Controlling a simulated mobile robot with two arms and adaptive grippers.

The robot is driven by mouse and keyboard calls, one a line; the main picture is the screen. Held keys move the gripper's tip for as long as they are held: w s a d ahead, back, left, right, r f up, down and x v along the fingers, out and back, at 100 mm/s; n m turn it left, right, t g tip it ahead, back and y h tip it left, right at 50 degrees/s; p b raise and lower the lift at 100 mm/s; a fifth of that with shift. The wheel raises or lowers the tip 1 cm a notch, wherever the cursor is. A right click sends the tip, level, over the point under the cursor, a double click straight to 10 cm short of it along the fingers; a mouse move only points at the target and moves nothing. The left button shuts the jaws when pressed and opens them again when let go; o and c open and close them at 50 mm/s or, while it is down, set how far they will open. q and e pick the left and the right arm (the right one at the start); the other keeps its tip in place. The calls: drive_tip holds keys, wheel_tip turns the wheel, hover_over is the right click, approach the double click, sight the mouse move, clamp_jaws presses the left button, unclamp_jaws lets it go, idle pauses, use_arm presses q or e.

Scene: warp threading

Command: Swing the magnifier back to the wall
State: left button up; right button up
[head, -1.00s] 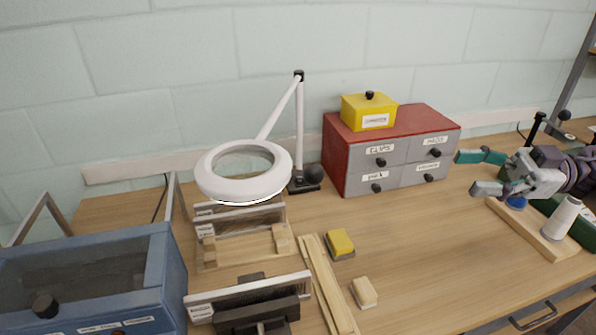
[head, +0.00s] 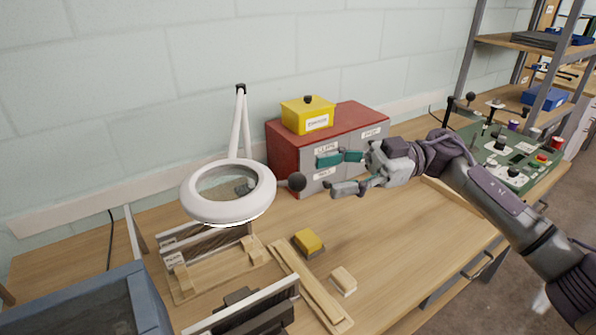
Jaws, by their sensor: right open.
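The white ring-shaped magnifier (head: 228,211) hangs over the bench at the left of centre. Its white arm (head: 236,130) rises behind it to a black joint near the wall (head: 130,90). A dark ball knob (head: 297,181) shows just right of the ring. My right gripper (head: 332,174) is open and empty, its teal-tipped fingers pointing left in front of the drawer box, to the right of the knob and apart from the magnifier. My left gripper is not in view.
The red and grey drawer box (head: 352,118) with a yellow box (head: 307,115) on top stands behind my right gripper. Wooden frames, a yellow sponge-like block (head: 307,241) and a pale block (head: 343,280) lie in front. The bench's front right is clear.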

sight(306, 179)
drive_tip(key=p+x, duration=0.1)
drive_tip(key=x, duration=0.4)
drive_tip(key=shift+a+r, duration=0.15)
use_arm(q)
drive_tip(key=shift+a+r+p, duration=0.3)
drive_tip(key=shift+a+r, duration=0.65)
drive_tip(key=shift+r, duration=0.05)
use_arm(e)
drive_tip(key=shift+s+a, duration=0.2)
drive_tip(key=shift+a, duration=0.45)
drive_tip(key=shift+c, duration=0.2)
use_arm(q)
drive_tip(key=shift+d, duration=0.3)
use_arm(e)
clamp_jaws()
